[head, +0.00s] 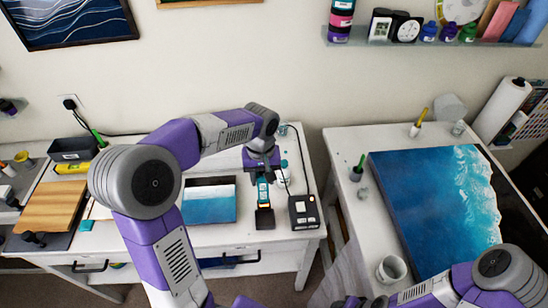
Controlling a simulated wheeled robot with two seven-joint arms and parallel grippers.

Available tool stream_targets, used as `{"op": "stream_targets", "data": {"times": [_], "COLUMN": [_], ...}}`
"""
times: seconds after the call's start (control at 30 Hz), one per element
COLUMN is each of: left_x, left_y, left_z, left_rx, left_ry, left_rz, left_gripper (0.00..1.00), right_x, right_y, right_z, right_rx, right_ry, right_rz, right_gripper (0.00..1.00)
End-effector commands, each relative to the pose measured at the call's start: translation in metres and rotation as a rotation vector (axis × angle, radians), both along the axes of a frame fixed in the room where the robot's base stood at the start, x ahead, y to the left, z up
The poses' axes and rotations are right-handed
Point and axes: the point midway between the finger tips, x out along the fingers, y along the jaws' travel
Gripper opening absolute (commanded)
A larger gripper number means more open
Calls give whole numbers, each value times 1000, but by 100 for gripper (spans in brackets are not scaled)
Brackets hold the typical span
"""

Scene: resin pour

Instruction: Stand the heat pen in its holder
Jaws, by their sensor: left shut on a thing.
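My left gripper (263,171) reaches down over the white bench on the left and is shut on the heat pen (263,190), a slim teal and dark tool. The pen points down toward a small black block (265,219), which looks like its holder. From this angle I cannot tell whether the pen's lower end is inside the block or just above or behind it. The gripper hides the pen's top. My right arm shows at the lower right; its gripper is out of view.
A black control box (303,212) with a cord stands right of the holder. A white cup (282,177) is close behind the pen. A blue and white panel (209,202) lies to the left. A large sea-pattern panel (435,210) covers much of the right table.

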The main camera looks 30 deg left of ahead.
Motion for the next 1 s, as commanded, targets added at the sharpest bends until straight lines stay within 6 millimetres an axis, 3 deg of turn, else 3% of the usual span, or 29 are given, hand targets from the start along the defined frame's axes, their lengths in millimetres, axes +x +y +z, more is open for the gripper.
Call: {"op": "stream_targets", "data": {"times": [0.37,1.0], "left_x": [0,-1], "left_y": [0,0], "left_z": [-7,-56], "left_rx": [1,1], "left_ry": [-1,-1], "left_rz": [-1,-2], "left_gripper": [9,9], "right_x": [-1,-1], "right_y": [0,0], "right_z": [-6,-45], "right_rx": [1,0], "right_ry": [3,2], "right_rz": [0,1], "right_gripper": [50,50]}}
